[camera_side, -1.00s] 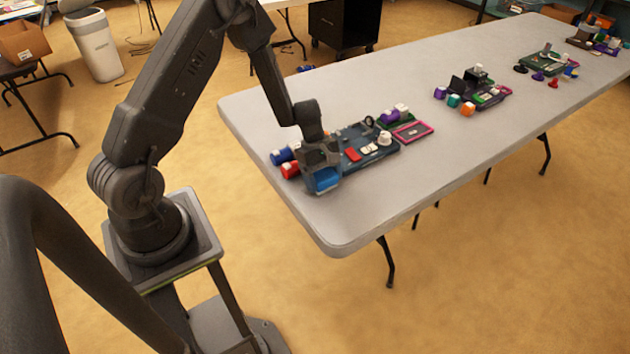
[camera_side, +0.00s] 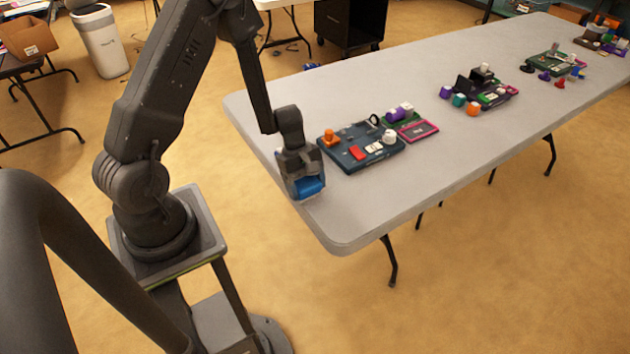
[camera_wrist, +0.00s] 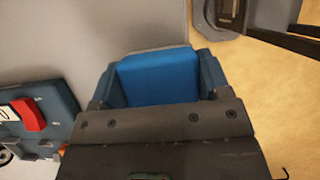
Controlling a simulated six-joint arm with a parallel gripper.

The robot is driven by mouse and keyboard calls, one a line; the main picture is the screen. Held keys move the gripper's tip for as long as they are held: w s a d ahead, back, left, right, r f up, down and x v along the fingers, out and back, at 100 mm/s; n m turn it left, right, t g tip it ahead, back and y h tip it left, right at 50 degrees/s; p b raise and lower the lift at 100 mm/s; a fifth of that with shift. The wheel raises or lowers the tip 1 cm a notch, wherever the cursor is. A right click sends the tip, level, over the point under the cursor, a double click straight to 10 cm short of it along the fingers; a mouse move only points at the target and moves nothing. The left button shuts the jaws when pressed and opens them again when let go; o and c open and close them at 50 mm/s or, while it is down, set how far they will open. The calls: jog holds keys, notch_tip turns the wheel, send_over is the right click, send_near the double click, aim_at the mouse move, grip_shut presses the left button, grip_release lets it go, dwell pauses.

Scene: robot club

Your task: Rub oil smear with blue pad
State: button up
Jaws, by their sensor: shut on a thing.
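My gripper (camera_side: 306,190) is low over the near left end of the grey table (camera_side: 440,170), close to its edge. It is shut on a blue pad (camera_side: 309,188), which shows at the fingertips in the side view. In the wrist view the blue pad (camera_wrist: 158,77) fills the space between the two fingers. I cannot tell whether the pad touches the table. I see no oil smear in either view; my gripper may hide it.
A dark board (camera_side: 366,158) with an orange knob, a red block and white pieces lies just right of my gripper. A pink-framed tablet (camera_side: 418,130) lies beyond it. Similar kits stand farther along the table. The table's near right part is bare.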

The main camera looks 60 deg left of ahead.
jog(key=shift+w+r, duration=0.1)
jog(key=shift+r, duration=3.95)
jog(key=shift+a, duration=0.1)
